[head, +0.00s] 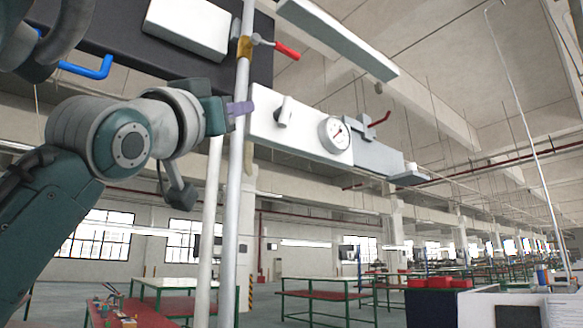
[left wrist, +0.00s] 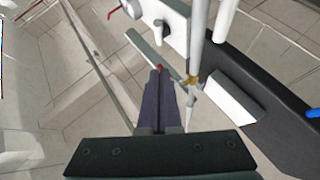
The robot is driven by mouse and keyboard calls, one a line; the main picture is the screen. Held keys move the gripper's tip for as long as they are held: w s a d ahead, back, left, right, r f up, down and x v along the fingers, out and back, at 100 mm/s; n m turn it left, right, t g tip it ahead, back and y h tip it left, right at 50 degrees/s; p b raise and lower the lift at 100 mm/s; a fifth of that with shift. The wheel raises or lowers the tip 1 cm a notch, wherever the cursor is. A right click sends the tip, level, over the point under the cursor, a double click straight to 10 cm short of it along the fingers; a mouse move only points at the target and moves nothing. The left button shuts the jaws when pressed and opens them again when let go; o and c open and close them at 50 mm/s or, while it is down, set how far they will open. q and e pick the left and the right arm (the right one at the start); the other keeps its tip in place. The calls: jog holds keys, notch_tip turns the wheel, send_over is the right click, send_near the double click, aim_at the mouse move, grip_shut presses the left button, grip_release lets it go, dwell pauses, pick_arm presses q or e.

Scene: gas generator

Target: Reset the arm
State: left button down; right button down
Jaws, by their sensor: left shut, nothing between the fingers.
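My left arm comes in from the left in the head view, with its elbow bent and forearm raised. My left gripper (head: 238,108) is shut and empty, its purple fingertips in line with the white vertical pipe (head: 236,190). I cannot tell whether they touch the pipe. The brass valve (head: 245,47) with a red handle (head: 287,50) is above the gripper. In the left wrist view the two dark fingers (left wrist: 161,78) lie side by side, closed. The red handle tip (left wrist: 160,67) shows just past them, and the brass valve (left wrist: 190,80) is to their right. My right gripper is not in view.
The generator carries a round gauge (head: 335,135) on a white box and a blue handle (head: 88,68) at upper left. Tables (head: 320,280) with green legs stand in the hall beyond. A white bench (head: 510,305) is at lower right.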

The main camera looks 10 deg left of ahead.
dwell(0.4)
pick_arm(q)
jog(key=s+f+n+g+y, duration=0.3)
jog(key=f+g, duration=0.8)
jog(key=f, duration=2.4)
jog(key=s+a+f+m+g+p, duration=0.1)
jog(key=s+f+g, duration=0.4)
jog(key=s+f, duration=0.6)
jog(key=s+f+m+g, duration=0.1)
jog(key=s+f+g, duration=0.5)
jog(key=s, duration=0.8)
notch_tip(320, 180, up, 37)
jog(key=s+t+p, duration=0.1)
jog(key=p, duration=3.7)
jog(key=shift+s+y, duration=0.15)
jog(key=shift+y, duration=0.25)
jog(key=shift+a, duration=0.1)
